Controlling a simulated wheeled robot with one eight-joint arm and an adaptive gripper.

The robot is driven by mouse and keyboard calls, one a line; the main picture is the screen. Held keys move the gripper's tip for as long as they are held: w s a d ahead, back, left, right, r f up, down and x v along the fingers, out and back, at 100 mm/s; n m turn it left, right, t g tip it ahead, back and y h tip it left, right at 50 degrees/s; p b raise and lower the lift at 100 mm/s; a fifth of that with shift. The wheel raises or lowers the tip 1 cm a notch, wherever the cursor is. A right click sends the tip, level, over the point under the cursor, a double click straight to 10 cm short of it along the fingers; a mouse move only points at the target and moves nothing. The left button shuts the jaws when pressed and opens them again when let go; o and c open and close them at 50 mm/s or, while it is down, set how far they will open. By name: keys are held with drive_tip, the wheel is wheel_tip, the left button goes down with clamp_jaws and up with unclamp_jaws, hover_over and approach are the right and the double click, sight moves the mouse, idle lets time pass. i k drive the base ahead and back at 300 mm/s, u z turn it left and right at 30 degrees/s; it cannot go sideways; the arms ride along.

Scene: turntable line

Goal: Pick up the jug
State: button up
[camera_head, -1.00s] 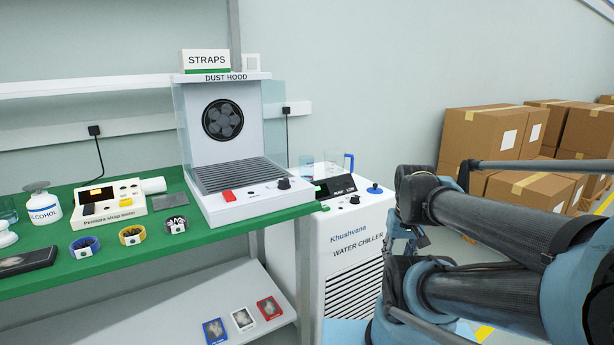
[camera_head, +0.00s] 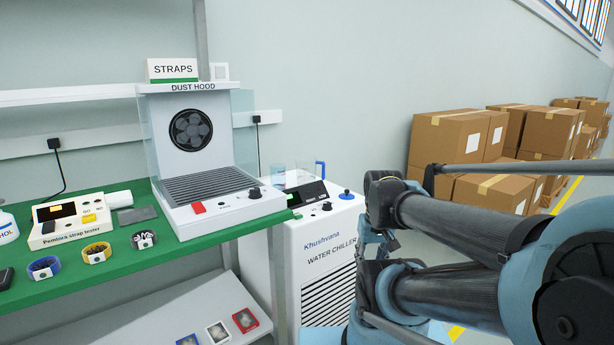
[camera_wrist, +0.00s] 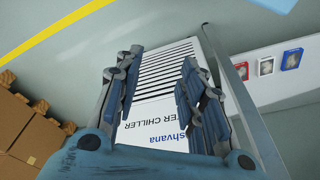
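The jug (camera_head: 320,168) is clear with a blue handle on its right side. It stands upright on top of the white water chiller (camera_head: 318,235) in the head view, and its clear body is hard to make out. It does not show in the wrist view. My gripper (camera_wrist: 162,58) has its two fingers apart with nothing between them. The chiller's front (camera_wrist: 150,137) shows beyond them, upside down. In the head view my arm is to the right of the chiller, and my gripper is mostly hidden, apart from the jug.
A clear cup (camera_head: 277,173) stands left of the jug. The dust hood (camera_head: 215,212) sits on the green bench (camera_head: 110,268) to the left. A blue knob (camera_head: 346,194) rises at the chiller's right. Cardboard boxes (camera_head: 455,140) are stacked at the back right.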

sight(306, 166)
drive_tip(key=u, duration=2.3)
drive_tip(key=k, duration=1.55)
drive_tip(key=z, duration=0.7)
drive_tip(key=i, duration=1)
drive_tip(key=u, duration=0.05)
